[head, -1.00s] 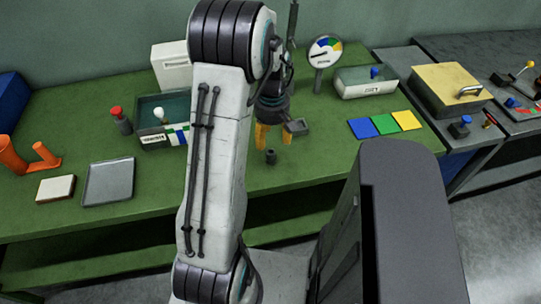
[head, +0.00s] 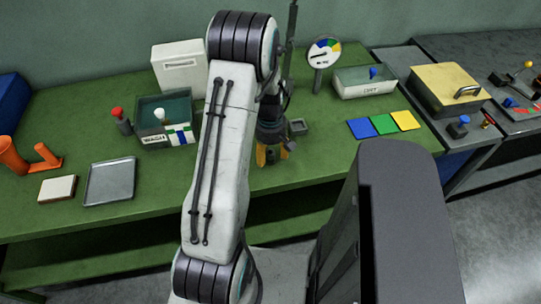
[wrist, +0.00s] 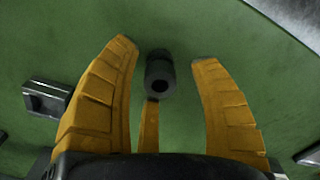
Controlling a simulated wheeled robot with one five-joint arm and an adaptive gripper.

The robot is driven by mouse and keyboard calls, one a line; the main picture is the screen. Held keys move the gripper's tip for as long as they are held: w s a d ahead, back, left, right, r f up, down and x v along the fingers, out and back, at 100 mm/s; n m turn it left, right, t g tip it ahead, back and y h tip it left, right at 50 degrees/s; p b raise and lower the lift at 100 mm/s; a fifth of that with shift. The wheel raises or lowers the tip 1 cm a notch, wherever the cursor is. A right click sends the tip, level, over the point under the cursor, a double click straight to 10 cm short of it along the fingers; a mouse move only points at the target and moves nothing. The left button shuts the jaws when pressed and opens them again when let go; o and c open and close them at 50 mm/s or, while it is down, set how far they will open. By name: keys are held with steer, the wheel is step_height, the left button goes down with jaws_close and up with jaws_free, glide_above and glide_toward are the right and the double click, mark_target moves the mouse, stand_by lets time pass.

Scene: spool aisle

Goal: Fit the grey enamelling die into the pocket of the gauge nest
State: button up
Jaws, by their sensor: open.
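The grey die, a small dark cylinder with a hole in its end (wrist: 159,76), stands on the green bench between my gripper's fingers in the wrist view. My gripper (wrist: 163,54) is open, its yellow fingers spread around the die with gaps at both sides. In the head view my gripper (head: 272,160) is low over the bench and mostly hides the die. A small grey block with a square recess, which looks like the gauge nest (head: 298,127), sits just behind and right of the gripper. The block also shows at left in the wrist view (wrist: 45,98).
Blue, green and yellow plates (head: 385,124) lie to the right. A dial gauge (head: 324,53) and a pale bin (head: 364,84) stand behind. A grey tray (head: 110,182), an open box (head: 165,120) and an orange holder (head: 45,158) are at left. Bench around the die is mostly clear.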

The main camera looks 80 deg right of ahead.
steer(key=shift+f, duration=0.1)
steer(key=shift+c, duration=0.3)
jaws_close()
